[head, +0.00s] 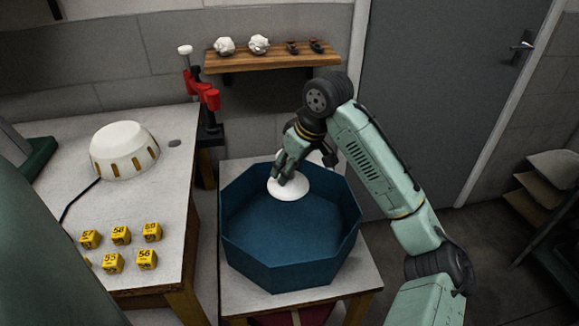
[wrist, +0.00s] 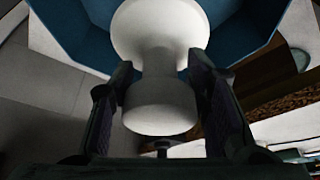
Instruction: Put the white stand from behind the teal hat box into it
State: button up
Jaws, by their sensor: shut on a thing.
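The teal hat box (head: 290,255) is an open eight-sided box on a small white-topped table. The white stand (head: 289,189) shows in the head view over the far part of the box opening, partly covered by my gripper (head: 288,175). In the wrist view the white stand (wrist: 162,85) has a narrow waist between two wider ends. My gripper's fingers (wrist: 163,105) are on both sides of it, shut on it. The box's blue wall (wrist: 75,35) shows behind the stand. Whether the stand touches the box cannot be told.
A table (head: 150,205) at left holds a white domed lamp (head: 124,150) and several yellow numbered blocks (head: 121,235). A red and black press (head: 205,95) stands behind. A wooden shelf (head: 270,62) with small items is on the wall. A grey door (head: 450,90) is at right.

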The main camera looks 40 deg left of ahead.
aim_at(290, 187)
notch_tip(290, 187, down, 6)
jog(key=b, duration=0.5)
jog(key=shift+f+b, duration=0.25)
jog(key=shift+b, duration=0.1)
jog(key=shift+f+b, duration=2.65)
jog(key=shift+f, duration=3.3)
jog(key=shift+f, duration=0.4)
jog(key=o, duration=1.2)
jog(key=shift+o, duration=0.2)
jog(key=shift+r, duration=0.1)
jog(key=v, duration=1.2)
